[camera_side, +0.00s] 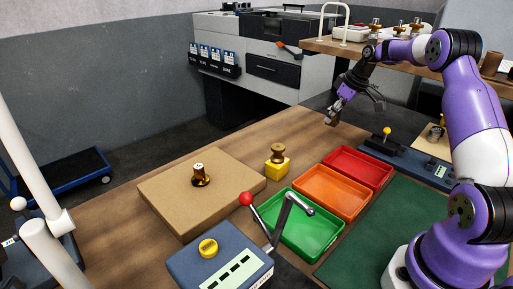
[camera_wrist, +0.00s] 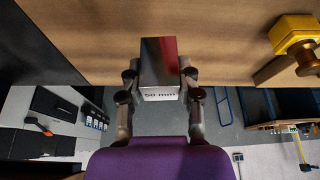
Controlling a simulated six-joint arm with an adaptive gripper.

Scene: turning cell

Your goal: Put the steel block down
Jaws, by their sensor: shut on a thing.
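My gripper (camera_side: 338,108) is at the far end of the wooden table (camera_side: 135,205), above its back edge. In the wrist view, my gripper (camera_wrist: 158,92) is shut on the steel block (camera_wrist: 160,66), with one finger on each side. The block is a shiny box with a "50 mm" mark on its near face. In the side view, the block (camera_side: 331,117) is small and appears held clear above the tabletop.
A yellow block with a brass part on it (camera_side: 278,163) and a brown board with another brass part (camera_side: 160,190) stand on the table. Red (camera_side: 357,167), orange (camera_side: 330,190) and green (camera_side: 302,222) trays lie right of them. A lever box (camera_side: 220,265) is in front.

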